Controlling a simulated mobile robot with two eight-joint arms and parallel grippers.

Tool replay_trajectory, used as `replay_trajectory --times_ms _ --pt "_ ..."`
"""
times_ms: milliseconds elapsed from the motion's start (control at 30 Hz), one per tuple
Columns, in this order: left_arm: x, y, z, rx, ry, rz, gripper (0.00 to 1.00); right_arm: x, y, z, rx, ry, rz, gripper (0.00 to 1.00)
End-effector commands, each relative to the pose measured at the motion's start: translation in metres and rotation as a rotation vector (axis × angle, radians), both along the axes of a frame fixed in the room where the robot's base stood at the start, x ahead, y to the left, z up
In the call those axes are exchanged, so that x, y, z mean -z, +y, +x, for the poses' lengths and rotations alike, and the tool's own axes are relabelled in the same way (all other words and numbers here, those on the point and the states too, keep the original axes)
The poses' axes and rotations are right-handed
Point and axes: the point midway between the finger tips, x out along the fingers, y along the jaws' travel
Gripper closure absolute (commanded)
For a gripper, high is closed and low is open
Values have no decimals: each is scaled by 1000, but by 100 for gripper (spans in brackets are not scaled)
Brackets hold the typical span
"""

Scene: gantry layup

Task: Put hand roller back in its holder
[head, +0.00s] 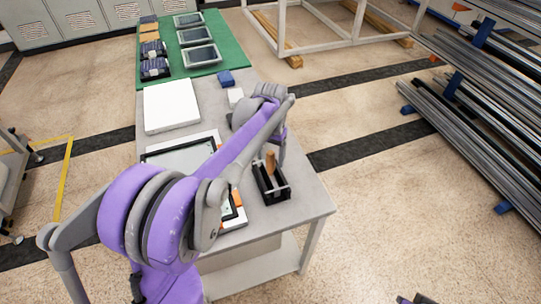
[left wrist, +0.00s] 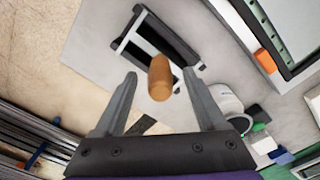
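The hand roller shows as an orange-brown wooden handle (head: 270,160) standing up at the black holder (head: 272,190) near the table's front right corner. In the left wrist view the handle (left wrist: 160,78) points towards the camera, with the holder (left wrist: 135,50) behind it. The roller's lower part is hidden. My left gripper (left wrist: 162,88) is open, its fingers apart on either side of the handle, with visible gaps on both sides. In the head view the left arm reaches over the table and its fingers are largely hidden. Only a small dark and purple part of my right arm shows at the bottom edge.
A dark-framed panel (head: 180,155) lies left of the holder, partly behind my arm. A white block (head: 171,105) and a small blue block (head: 225,78) lie farther back. A green mat (head: 215,55) bears trays and small packs. Metal bars fill the rack (head: 480,110) at right.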

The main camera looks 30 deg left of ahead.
Motion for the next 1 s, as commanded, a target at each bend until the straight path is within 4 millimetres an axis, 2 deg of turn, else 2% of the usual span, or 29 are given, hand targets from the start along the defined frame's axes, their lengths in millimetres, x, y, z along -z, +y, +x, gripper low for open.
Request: replay_trajectory --times_ms 233,367,800,1000 --pt "0 0 0 0 0 0 26 0 0 0 0 0 0 100" --pt "-7 0 0 0 0 0 26 -1 0 0 0 0 0 100" --pt "-88 0 0 -1 0 0 26 -7 0 2 0 -5 0 100" --pt "-106 0 0 0 0 0 26 -8 0 3 0 -5 0 100"
